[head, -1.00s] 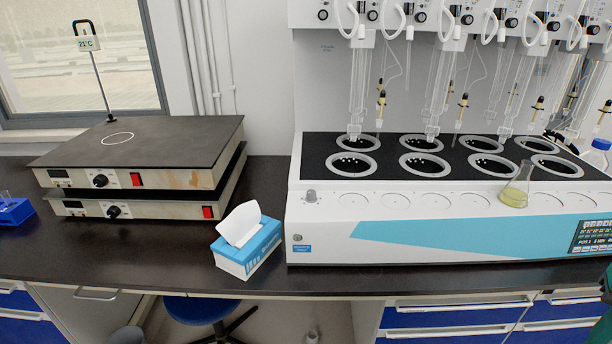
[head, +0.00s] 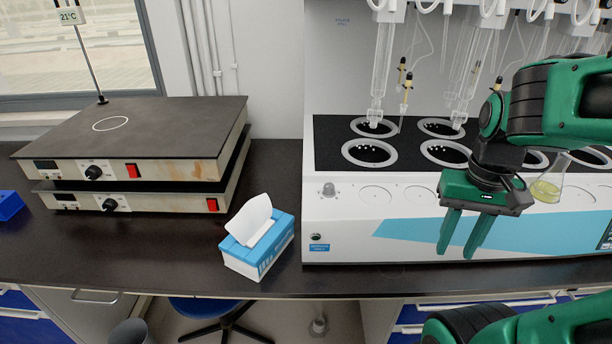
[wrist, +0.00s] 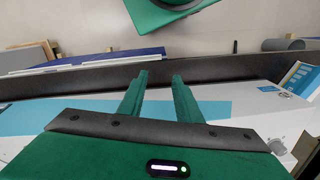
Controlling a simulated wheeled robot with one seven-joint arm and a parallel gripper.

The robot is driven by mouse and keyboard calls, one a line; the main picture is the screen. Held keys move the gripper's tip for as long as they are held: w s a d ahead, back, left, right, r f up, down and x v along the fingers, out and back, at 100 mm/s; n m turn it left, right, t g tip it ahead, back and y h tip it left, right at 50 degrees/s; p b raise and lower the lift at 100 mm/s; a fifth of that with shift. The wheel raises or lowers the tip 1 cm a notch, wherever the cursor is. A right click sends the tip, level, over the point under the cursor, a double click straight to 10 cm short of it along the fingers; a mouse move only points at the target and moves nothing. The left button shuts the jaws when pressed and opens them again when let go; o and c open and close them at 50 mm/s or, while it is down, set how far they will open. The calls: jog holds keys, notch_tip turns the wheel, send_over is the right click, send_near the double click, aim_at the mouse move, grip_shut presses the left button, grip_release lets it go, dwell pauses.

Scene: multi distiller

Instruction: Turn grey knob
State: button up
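The grey knob (head: 328,190) is a small round knob on the upper left of the white distiller's (head: 345,222) front, above a blue label. In the wrist view a grey knob-like shape (wrist: 277,143) shows at the lower right on the white panel. My gripper (head: 457,253) hangs in front of the distiller, well to the right of the knob and apart from it. Its two green fingers point down and are spread with an empty gap between them. The fingers also show in the wrist view (wrist: 160,77).
A tissue box (head: 262,250) stands left of the distiller on the dark bench. Two stacked hot plates (head: 130,160) with black knobs are at the left. A flask (head: 548,188) with yellow liquid stands on the distiller, right of my gripper. Glass tubes rise above the distiller's wells.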

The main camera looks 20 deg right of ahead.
aim_at(329, 185)
jog(key=shift+o, duration=0.4)
jog(key=shift+d, duration=0.1)
jog(key=shift+o, duration=0.3)
jog(key=shift+s+r, duration=0.25)
jog(key=shift+s, duration=0.05)
jog(key=w+a+r+n, duration=0.1)
jog(key=w+r+n, duration=0.1)
jog(key=w, duration=0.2)
jog(key=w+a+r+n, duration=0.2)
jog(key=w+r, duration=0.1)
jog(key=w, duration=0.1)
jog(key=w+a+r+n, duration=0.2)
jog(key=w+n, duration=0.1)
jog(key=w, duration=0.1)
jog(key=shift+w+a+r+h, duration=0.15)
jog(key=shift+w+a+h, duration=0.05)
jog(key=shift+h, duration=0.1)
jog(key=w+a+r+n, duration=0.5)
jog(key=w+a+n, duration=0.4)
jog(key=w+a, duration=0.25)
jog(key=f, duration=1)
jog(key=shift+s+a, duration=0.15)
jog(key=shift+a, duration=0.15)
